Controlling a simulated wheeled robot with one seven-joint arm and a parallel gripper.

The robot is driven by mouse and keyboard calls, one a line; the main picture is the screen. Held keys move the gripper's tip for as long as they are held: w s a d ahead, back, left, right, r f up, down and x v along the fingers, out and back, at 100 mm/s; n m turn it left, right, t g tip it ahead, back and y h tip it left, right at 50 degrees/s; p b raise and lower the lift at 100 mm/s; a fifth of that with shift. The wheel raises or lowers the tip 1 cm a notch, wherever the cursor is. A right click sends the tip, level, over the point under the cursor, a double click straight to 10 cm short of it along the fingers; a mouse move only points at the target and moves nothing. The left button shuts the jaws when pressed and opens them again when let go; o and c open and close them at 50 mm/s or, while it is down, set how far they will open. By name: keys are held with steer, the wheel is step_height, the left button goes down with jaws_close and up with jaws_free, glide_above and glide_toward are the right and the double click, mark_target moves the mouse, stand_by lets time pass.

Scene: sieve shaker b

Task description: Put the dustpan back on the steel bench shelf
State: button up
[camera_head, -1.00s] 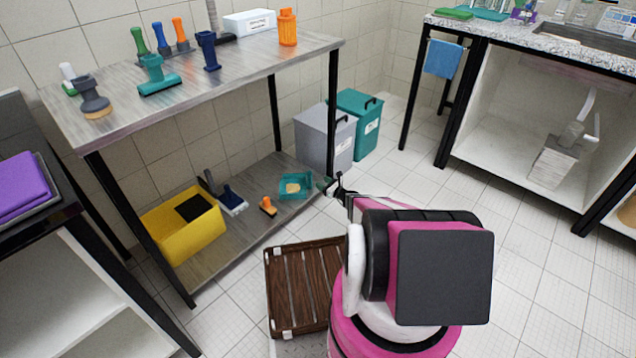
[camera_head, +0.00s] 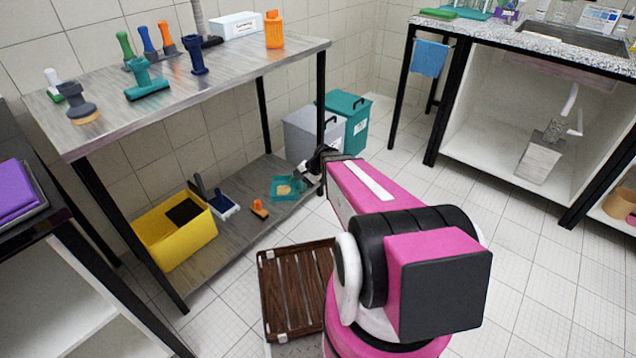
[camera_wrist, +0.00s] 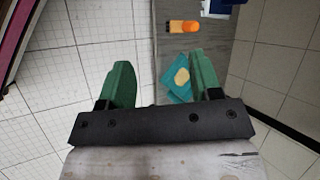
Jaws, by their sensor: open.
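A flat teal piece that looks like the dustpan (camera_head: 286,187) lies on the lower shelf (camera_head: 222,247) of the steel bench, near its right end, with a yellowish lump in it. It also shows in the wrist view (camera_wrist: 171,88), just beyond and partly behind the right finger. My gripper (camera_wrist: 162,75) is open, its green fingers spread on either side of the shelf's edge, with nothing held between them. In the head view my gripper (camera_head: 307,178) is beside the right bench leg, close to the teal piece. Whether it touches the piece I cannot tell.
An orange brush (camera_head: 259,209), a blue-and-white brush (camera_head: 224,206) and a yellow bin (camera_head: 175,233) share the lower shelf. The black right leg (camera_head: 320,115) is close to my gripper. Grey and teal bins (camera_head: 346,120) stand behind. A brown slatted crate (camera_head: 296,290) is on the floor.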

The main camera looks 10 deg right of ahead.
steer(key=s+d+r+n+h, duration=0.2)
steer(key=s+r+n+h, duration=0.1)
steer(key=s+r, duration=0.2)
steer(key=s+d+r+n+g+h, duration=0.1)
steer(key=s+d+r+n+h, duration=0.2)
steer(key=s+r, duration=0.3)
steer(key=shift+s+r+n+h, duration=0.25)
steer(key=shift+s+n+h, duration=0.45)
steer(key=shift+s+h, duration=0.15)
